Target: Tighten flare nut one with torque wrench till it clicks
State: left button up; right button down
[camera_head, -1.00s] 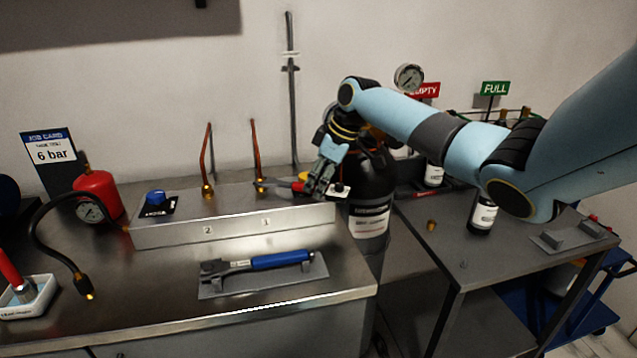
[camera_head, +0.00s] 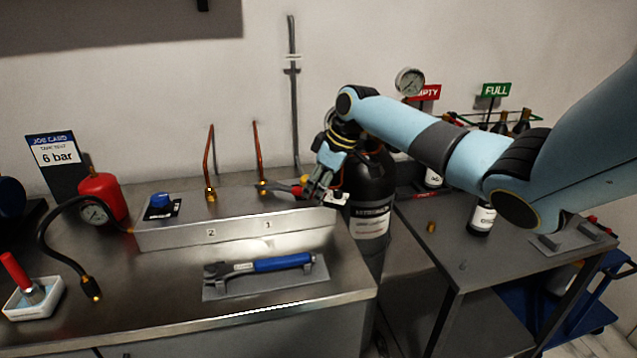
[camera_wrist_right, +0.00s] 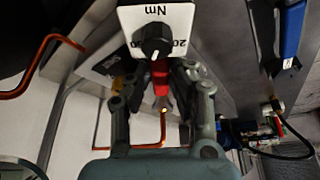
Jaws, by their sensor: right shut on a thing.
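The torque wrench (camera_head: 300,188) has a red handle and a white plate marked Nm with a black dial at its end. My right gripper (camera_head: 318,190) is shut on the handle. The dial plate (camera_wrist_right: 156,38) and red handle (camera_wrist_right: 160,78) also show in the right wrist view. The wrench lies roughly level above the metal block, its head at brass flare nut one (camera_head: 262,187) under the right copper pipe. Whether the head is fully seated on the nut is too small to tell. Flare nut two (camera_head: 210,194) stands to the left, free. My left gripper is out of view.
A blue-handled wrench (camera_head: 270,264) rests on a grey cradle in front of the metal block (camera_head: 180,230). A red gauge pump (camera_head: 100,196) with a black hose stands left. A dark gas cylinder (camera_head: 372,222) stands just right of the block.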

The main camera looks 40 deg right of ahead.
jog(key=shift+s+a+m+p, duration=0.15)
jog(key=shift+a+m+p, duration=0.35)
jog(key=shift+p, duration=0.4)
jog(key=shift+s+a+m+p, duration=0.15)
jog(key=shift+a+m+p, duration=0.35)
jog(key=shift+p, duration=0.4)
jog(key=shift+s+a+m+h+p, duration=0.25)
jog(key=shift+a+m+h+p, duration=0.6)
jog(key=shift+p, duration=0.9)
jog(key=shift+a+m+p, duration=1.05)
jog(key=shift+a+p, duration=0.65)
jog(key=shift+p, duration=0.3)
dwell(0.9)
jog(key=shift+d+n+t+b, duration=0.35)
jog(key=shift+d+n, duration=0.45)
jog(key=shift+d, duration=0.3)
jog(key=shift+r, duration=0.1)
dwell(0.4)
